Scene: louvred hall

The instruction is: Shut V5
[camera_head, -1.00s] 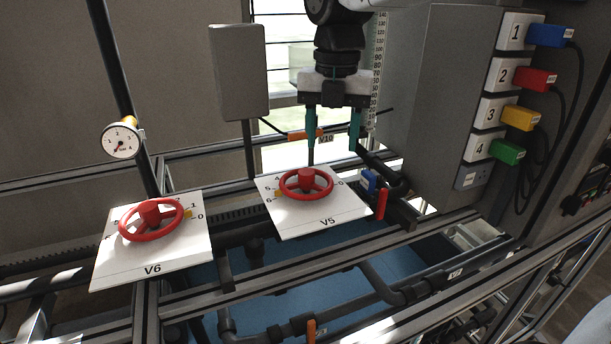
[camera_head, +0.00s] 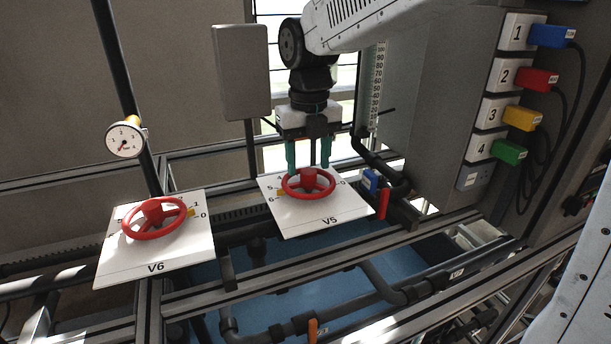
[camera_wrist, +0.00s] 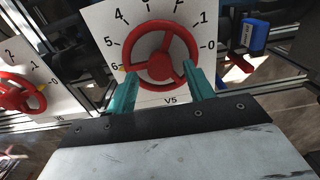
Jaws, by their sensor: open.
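The V5 handwheel (camera_head: 308,184) is a red wheel with spokes on a white plate (camera_head: 325,228) marked V5 with a number scale. In the wrist view the V5 wheel (camera_wrist: 160,56) shows a yellow pointer (camera_wrist: 124,68) at its left, by the 6. My gripper (camera_head: 309,166) has green fingers and is open. It points down at the far side of the V5 wheel. In the wrist view the fingers of my gripper (camera_wrist: 160,90) reach toward the wheel's lower left and lower right rim. I cannot tell whether they touch it.
The V6 handwheel (camera_head: 154,217) on its own plate stands to the left. A pressure gauge (camera_head: 125,140) is behind it. A grey cabinet with coloured plugs (camera_head: 522,118) stands at the right.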

